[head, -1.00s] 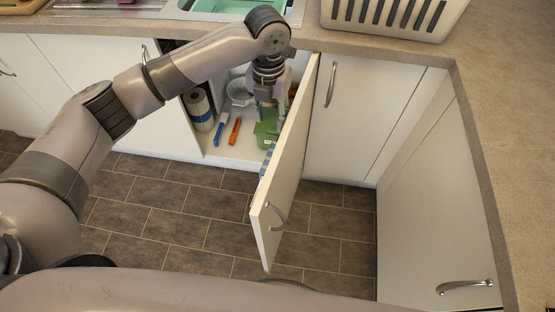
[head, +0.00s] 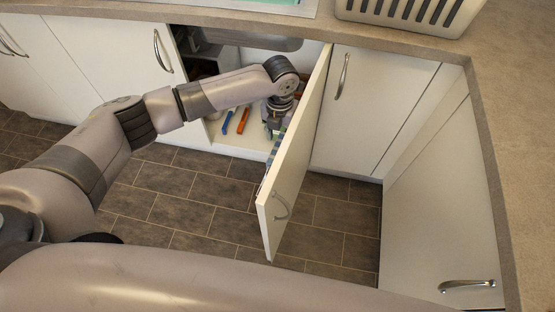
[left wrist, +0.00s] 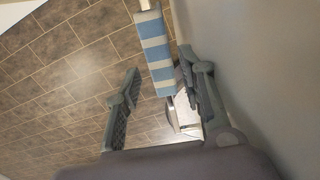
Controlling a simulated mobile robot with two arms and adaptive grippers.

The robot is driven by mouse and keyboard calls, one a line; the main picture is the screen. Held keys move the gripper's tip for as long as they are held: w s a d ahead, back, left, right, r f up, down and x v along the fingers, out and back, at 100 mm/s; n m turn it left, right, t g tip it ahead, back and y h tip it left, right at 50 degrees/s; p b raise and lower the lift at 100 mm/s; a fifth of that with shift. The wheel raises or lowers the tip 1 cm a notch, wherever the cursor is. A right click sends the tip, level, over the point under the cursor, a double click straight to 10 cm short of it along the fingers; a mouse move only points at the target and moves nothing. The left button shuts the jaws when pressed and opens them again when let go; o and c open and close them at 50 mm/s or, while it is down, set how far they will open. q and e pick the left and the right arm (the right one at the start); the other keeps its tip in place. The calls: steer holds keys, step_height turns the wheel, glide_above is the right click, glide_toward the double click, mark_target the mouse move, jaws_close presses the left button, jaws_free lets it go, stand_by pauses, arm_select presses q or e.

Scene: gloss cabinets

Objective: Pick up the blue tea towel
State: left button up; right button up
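The blue tea towel (left wrist: 154,52) has blue and white stripes and hangs at the inner side of the open cabinet door (head: 296,165). In the head view only a thin strip of the towel (head: 271,158) shows beside the door's edge. My left gripper (head: 271,128) is low in the open cabinet, close to the inner side of the door. In the left wrist view the gripper (left wrist: 160,85) is open, and the towel lies ahead between the lines of its two fingers. I cannot tell whether a finger touches it. My right gripper is not in view.
A blue item (head: 228,122) and an orange item (head: 244,121) lie on the cabinet floor. The worktop (head: 300,26) overhangs the opening, with a slatted basket (head: 410,12) on it. Tiled floor (head: 180,190) in front is clear.

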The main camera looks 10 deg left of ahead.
mark_target(278, 147)
arm_select(q)
step_height(278, 147, down, 4)
steer(key=shift+s+a+f, duration=0.1)
steer(key=shift+s, duration=0.05)
steer(key=shift+c, duration=0.3)
jaws_close()
